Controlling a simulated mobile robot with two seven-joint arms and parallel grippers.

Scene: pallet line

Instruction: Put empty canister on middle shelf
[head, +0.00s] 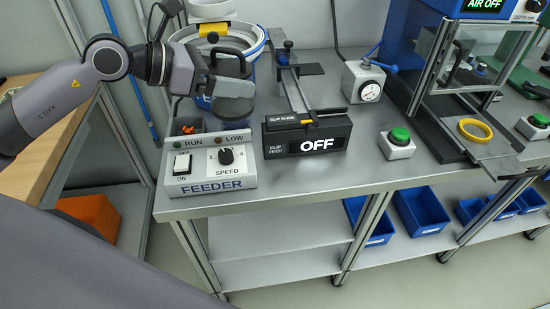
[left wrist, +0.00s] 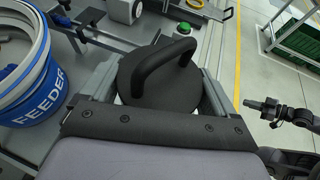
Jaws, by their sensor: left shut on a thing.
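My left gripper (head: 232,86) is shut on the canister (head: 234,109), above the workbench by the feeder. The canister has a black round lid with an arched handle, which fills the middle of the left wrist view (left wrist: 160,80). Its body is mostly hidden by the gripper and the viewing angle; whether it is empty cannot be seen. Under the bench is a grey shelf (head: 275,236), with another shelf (head: 285,268) below it; both look bare at the left. A dark gripper (left wrist: 270,106), apparently my right one, shows at the right of the left wrist view; its jaws are unclear.
The feeder control box (head: 210,165) stands at the bench's front left corner, beside the blue-white feeder bowl (head: 262,50). The clip feed box (head: 307,135) reads OFF. Blue bins (head: 420,210) sit on shelves to the right. A bench leg (head: 357,235) separates the shelf bays.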

